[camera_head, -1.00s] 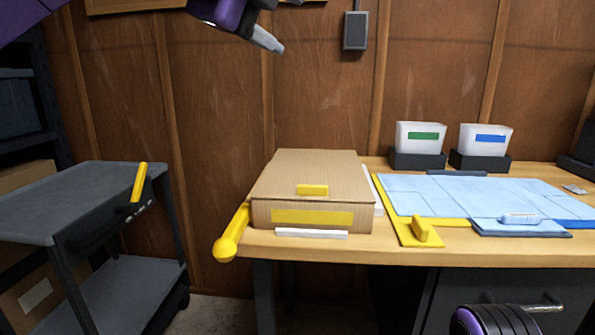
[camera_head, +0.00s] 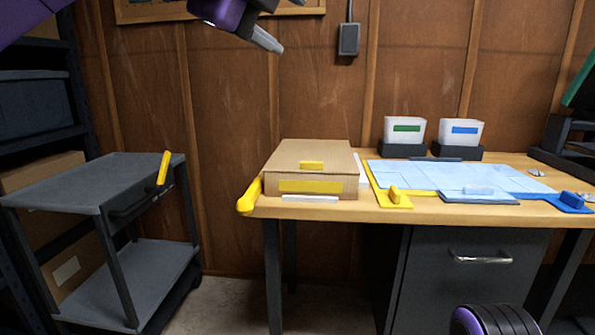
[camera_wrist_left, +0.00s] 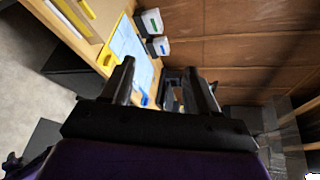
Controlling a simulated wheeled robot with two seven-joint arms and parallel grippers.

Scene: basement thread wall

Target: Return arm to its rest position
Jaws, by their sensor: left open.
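My left gripper (camera_head: 268,41) is raised high at the top of the head view, in front of the wood wall and well above the workbench. In the left wrist view its two fingers (camera_wrist_left: 165,90) stand apart with nothing between them. My right gripper does not show; only a dark, purple-ringed part of mine appears at the bottom right of the head view.
The workbench (camera_head: 430,211) carries a cardboard box (camera_head: 310,157), a pale blue sheet (camera_head: 460,176) and two white bins (camera_head: 404,130). A yellow handle (camera_head: 249,196) sticks out at its left end. A grey cart (camera_head: 90,182) stands left, with clear floor between.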

